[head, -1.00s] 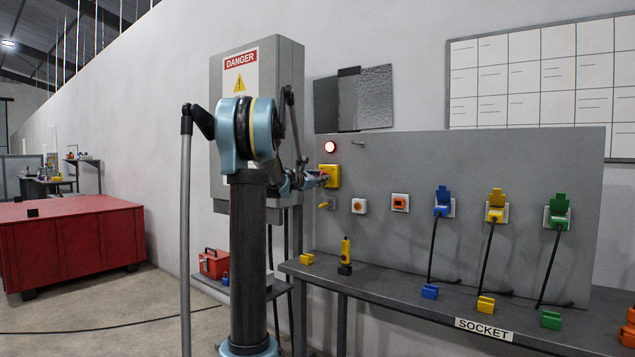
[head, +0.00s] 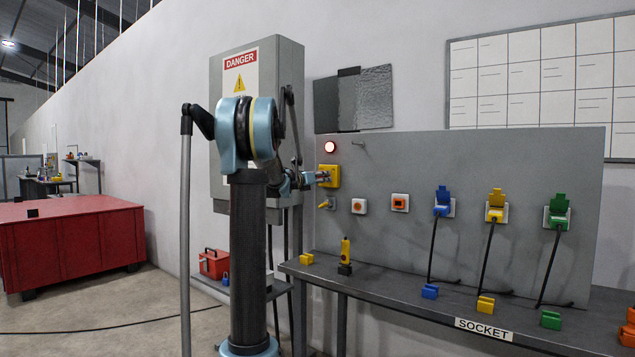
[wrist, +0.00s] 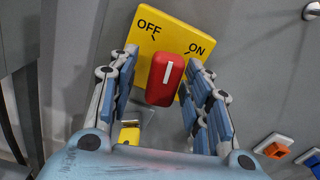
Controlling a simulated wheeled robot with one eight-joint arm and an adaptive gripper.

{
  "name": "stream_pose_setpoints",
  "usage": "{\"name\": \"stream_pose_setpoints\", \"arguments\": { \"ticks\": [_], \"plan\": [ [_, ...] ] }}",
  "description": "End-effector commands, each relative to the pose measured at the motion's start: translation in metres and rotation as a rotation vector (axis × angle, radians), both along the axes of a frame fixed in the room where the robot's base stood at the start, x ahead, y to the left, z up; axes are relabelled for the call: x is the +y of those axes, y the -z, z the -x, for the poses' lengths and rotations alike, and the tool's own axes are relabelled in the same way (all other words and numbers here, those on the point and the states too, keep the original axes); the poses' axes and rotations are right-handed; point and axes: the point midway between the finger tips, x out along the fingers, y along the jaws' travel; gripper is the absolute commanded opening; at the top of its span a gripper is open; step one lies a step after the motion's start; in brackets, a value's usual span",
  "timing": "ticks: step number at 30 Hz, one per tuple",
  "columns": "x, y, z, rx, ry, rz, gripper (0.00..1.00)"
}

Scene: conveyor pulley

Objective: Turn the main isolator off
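The main isolator is a yellow plate (wrist: 157,45) marked OFF and ON, with a red knob (wrist: 166,82) bearing a white line. In the wrist view the knob's line points up, between the two marks. In the head view the yellow plate (head: 331,172) is at the left end of the grey panel, its knob largely hidden by my fingers. My gripper (wrist: 162,68) is open, one finger on each side of the knob. A gap shows on the left; I cannot tell whether the right finger touches.
A lit lamp (head: 330,147) is above the isolator. Blue, yellow and green sockets (head: 495,209) are to the right. A bench (head: 400,283) runs below the panel. A grey DANGER cabinet (head: 285,70) stands close at left.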

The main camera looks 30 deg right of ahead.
Motion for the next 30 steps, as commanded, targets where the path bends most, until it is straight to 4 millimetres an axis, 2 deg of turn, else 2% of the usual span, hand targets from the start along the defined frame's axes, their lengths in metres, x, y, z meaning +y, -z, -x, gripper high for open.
{"name": "stream_pose_setpoints", "arguments": {
  "ticks": [8,22,30],
  "plan": [
    [0.001,0.0,0.001,-0.002,0.001,-0.002,0.45],
    [0.03,0.001,0.014,-0.002,0.002,-0.001,0.45],
    [0.032,0.001,0.015,-0.002,0.002,-0.001,0.45]
  ]
}}
